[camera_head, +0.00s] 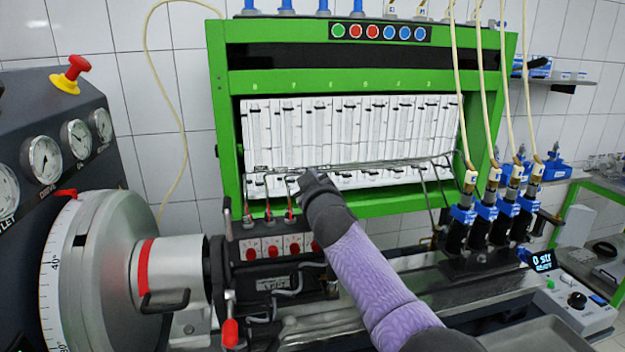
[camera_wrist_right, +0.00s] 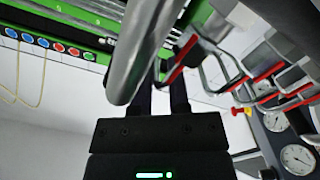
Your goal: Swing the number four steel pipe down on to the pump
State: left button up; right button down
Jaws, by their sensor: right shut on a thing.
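My right gripper (camera_head: 318,182) is at the middle of the green bench, in front of the white tube panel, shut on a thin steel pipe. In the right wrist view its black fingers (camera_wrist_right: 163,92) are partly hidden behind a large grey pipe (camera_wrist_right: 145,50) close to the camera. Steel pipes (camera_head: 380,164) run across the front of the panel, with bent ends hanging at the left and right. Red-tipped ends (camera_head: 290,213) hang above the pump block (camera_head: 272,248). I cannot read which pipe is number four. My left gripper is not in view.
Black and blue injectors (camera_head: 485,220) with cream hoses stand at the right. A large grey dial wheel (camera_head: 100,262) and gauges (camera_head: 78,138) are at the left. A red-tipped lever (camera_head: 230,330) stands before the pump. A control box (camera_head: 578,300) is at the right.

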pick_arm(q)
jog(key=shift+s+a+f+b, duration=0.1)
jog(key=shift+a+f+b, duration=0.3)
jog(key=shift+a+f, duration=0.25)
pick_arm(e)
jog(key=shift+a+f+n, duration=0.2)
jog(key=shift+f+n, duration=0.1)
jog(key=shift+f, duration=0.5)
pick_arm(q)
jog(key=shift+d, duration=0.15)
pick_arm(e)
jog(key=shift+f, duration=0.1)
jog(key=c, duration=0.7)
grip_release()
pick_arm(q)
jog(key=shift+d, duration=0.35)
